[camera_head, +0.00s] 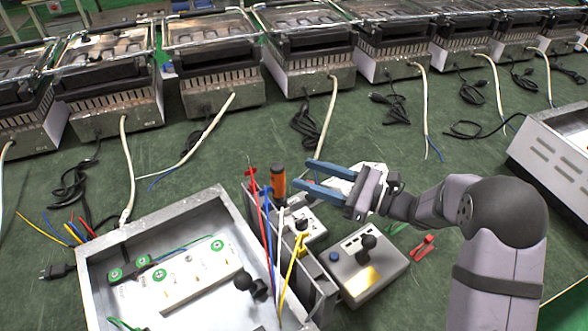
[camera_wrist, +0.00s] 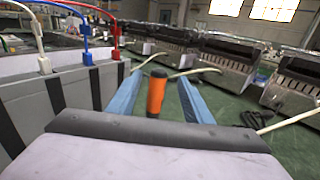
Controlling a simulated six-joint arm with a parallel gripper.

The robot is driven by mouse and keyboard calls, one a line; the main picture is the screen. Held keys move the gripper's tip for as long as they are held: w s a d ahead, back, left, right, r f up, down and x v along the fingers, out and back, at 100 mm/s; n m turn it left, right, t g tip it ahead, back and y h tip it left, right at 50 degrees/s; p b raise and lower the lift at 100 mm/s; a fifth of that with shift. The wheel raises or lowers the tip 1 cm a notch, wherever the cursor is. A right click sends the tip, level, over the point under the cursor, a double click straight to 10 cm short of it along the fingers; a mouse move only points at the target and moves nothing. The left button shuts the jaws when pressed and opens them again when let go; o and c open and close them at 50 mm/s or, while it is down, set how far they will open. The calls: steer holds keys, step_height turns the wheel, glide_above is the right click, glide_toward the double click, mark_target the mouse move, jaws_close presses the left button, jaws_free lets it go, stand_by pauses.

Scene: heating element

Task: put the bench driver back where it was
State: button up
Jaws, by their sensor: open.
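The bench driver (camera_head: 279,180) has an orange handle with a dark end and stands upright just past the grey metal case. In the wrist view the driver (camera_wrist: 156,94) shows between my two blue fingers, beyond the wrist housing. My gripper (camera_head: 312,174) is open, its fingers pointing left toward the driver's handle. In the wrist view there is a gap between each finger and the handle, so the jaws are not closed on it. The driver's lower end is hidden, and I cannot tell what holds it up.
An open metal tray (camera_head: 100,290) with green terminals lies at the left. Red, blue, white and yellow leads rise from the grey case (camera_head: 318,292) near the driver. A control box (camera_head: 368,272) with black knob sits below my gripper. Grill units (camera_head: 215,75) line the back.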

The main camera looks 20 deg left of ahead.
steer(key=shift+d, duration=1.4)
